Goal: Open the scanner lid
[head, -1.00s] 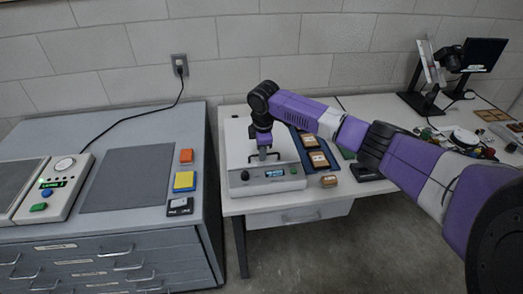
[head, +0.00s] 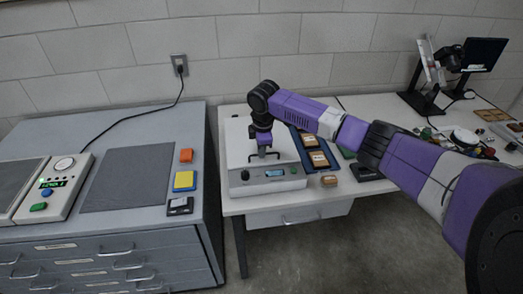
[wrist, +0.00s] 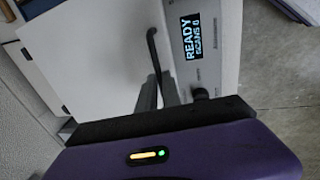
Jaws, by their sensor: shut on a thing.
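The scanner (head: 255,184) is a pale box on the white table, with a knob and a small display on its front panel. Its lid (head: 237,143) is light grey and looks down flat. A dark bar handle (wrist: 152,48) stands on the lid near the front edge. My gripper (head: 263,152) reaches down over the lid from above and is shut on the handle. In the wrist view, the fingers (wrist: 158,92) meet the handle's near part and partly hide it. The display (wrist: 190,36) reads "READY SCANS 0".
A blue tray (head: 299,143) with brown blocks lies right of the scanner, with a loose brown block (head: 329,181) by the table's front edge. A grey drawer cabinet (head: 110,222) stands left across a narrow gap. My arm spans the table's right side.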

